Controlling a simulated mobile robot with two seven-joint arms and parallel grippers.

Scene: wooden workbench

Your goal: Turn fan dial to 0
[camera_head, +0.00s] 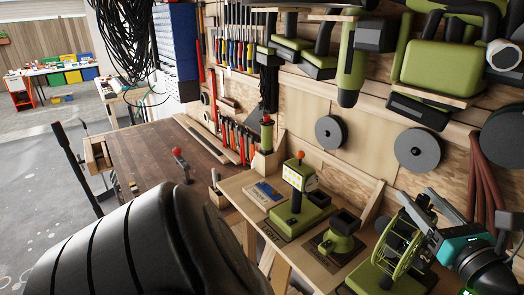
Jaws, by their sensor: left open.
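A green fan (384,272) with a round wire cage stands at the lower right, on the right part of the wooden workbench.
A green work lamp (298,190) and a small green device (340,238) stand on the light wooden bench (237,188) left of the fan. Green power tools (440,70) hang above. Grey discs (330,132) hang on the wall. A dark-topped bench (140,165) stands farther left.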

